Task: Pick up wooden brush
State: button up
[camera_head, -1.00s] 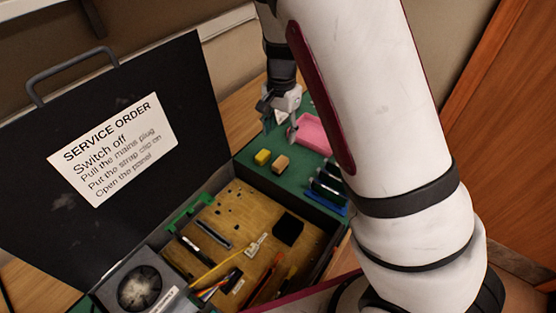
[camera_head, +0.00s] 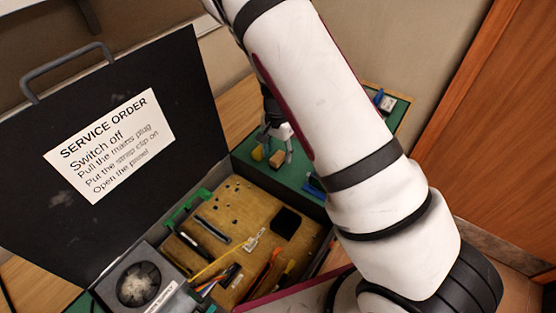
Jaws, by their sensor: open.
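A small tan block-shaped piece (camera_head: 277,160) sits on the green mat (camera_head: 298,174) behind the open case; it may be the wooden brush, but bristles are too small to tell. A yellow block (camera_head: 257,153) lies just left of it. My gripper (camera_head: 275,150) is open, pointing down, with its fingers on either side of the tan piece in the picture. I cannot tell whether they touch it or how high they are. My arm hides part of the mat to the right.
A blue and white item (camera_head: 385,101) lies at the mat's far right.

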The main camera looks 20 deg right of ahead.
aim_at(278, 156)
jog(key=shift+f, duration=1.4)
jog(key=shift+c, duration=0.6)
grip_shut()
jog(key=shift+r, duration=0.1)
notch_tip(278, 156, up, 10)
jog(key=shift+f, duration=0.1)
